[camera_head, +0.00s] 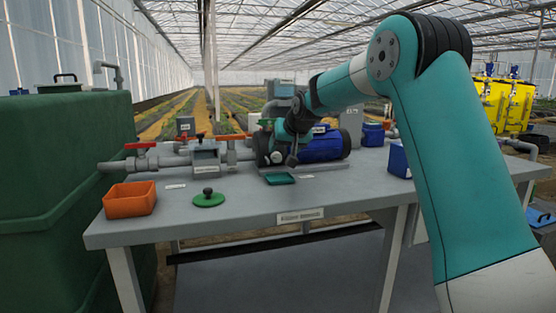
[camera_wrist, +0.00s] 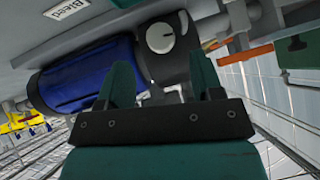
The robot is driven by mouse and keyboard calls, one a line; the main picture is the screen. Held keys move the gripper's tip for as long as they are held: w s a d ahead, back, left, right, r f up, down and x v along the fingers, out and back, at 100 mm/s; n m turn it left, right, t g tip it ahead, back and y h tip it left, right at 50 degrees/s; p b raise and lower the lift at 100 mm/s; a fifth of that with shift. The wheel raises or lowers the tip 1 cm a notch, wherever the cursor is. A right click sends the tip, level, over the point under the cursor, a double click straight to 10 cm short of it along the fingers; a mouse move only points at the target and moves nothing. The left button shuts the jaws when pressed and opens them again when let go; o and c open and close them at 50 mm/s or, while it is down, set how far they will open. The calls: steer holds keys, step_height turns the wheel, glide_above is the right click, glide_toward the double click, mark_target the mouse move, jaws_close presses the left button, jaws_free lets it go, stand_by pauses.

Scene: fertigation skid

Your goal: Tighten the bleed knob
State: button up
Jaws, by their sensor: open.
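A pump with a dark housing and a blue motor (camera_head: 322,147) lies at the back middle of the bench; the motor also shows in the wrist view (camera_wrist: 85,75). A round light-grey knob (camera_wrist: 160,38) with a dark pointer mark sits on the housing's face; in the head view it shows as a small pale disc (camera_head: 277,157). A white label reading "Bleed" (camera_wrist: 68,9) is on the bench near the motor. My gripper (camera_head: 291,158) is in front of the pump. In the wrist view its teal fingers (camera_wrist: 160,68) are apart and empty, with the knob beyond the gap.
Grey pipework with red-handled valves (camera_head: 140,146) runs left of the pump. A blue bin (camera_head: 399,160) stands right. The bench's front middle is clear.

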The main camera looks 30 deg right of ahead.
mark_target(278, 155)
steer(key=x, duration=0.5)
steer(key=shift+w+f+b, duration=0.1)
steer(key=shift+w+b, duration=0.05)
steer(key=shift+b, duration=0.15)
steer(key=c, duration=0.9)
